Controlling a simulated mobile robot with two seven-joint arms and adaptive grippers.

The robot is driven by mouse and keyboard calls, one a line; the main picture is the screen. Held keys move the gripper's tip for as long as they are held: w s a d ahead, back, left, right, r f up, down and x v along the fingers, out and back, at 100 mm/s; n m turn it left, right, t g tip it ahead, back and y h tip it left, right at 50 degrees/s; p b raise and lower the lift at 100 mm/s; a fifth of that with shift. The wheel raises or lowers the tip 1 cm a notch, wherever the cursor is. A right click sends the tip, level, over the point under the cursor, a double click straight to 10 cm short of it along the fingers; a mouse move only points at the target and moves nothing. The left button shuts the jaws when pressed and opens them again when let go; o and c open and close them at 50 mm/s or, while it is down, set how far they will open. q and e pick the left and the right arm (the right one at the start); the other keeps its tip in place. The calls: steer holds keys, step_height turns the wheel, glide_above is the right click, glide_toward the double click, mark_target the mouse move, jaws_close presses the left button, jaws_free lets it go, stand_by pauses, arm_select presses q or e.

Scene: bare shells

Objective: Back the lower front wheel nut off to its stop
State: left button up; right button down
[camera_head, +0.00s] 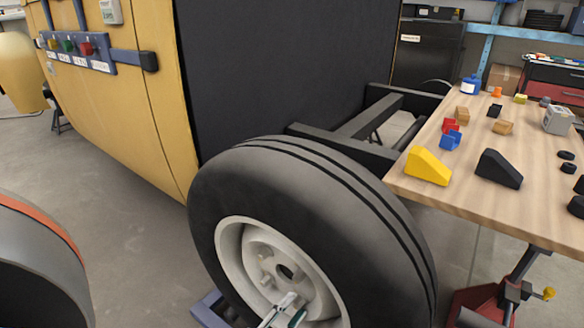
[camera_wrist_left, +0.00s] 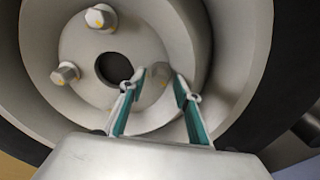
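The wheel has a black tyre (camera_head: 300,185) and a pale rim with a dark hub hole. In the left wrist view, one nut (camera_wrist_left: 96,18) is at the top and another nut (camera_wrist_left: 66,73) at the left, both with yellow marks. A third nut (camera_wrist_left: 157,88), right of the hole, lies between my left gripper's fingers. My left gripper (camera_head: 290,300) is at the lower part of the hub. In the wrist view its teal-lined fingers (camera_wrist_left: 159,82) are apart, one on each side of this nut. Contact with it cannot be told. My right gripper is not in view.
A wooden table (camera_head: 460,205) at the right bears a yellow wedge (camera_head: 427,166), a black wedge (camera_head: 498,169) and small parts. A yellow body panel (camera_head: 125,110) with a switch strip stands at the left. Dark frame rails (camera_head: 360,125) run behind the wheel.

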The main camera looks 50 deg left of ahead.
arm_select(q)
steer(key=v, duration=0.7)
steer(key=shift+s, duration=0.25)
stand_by(0.5)
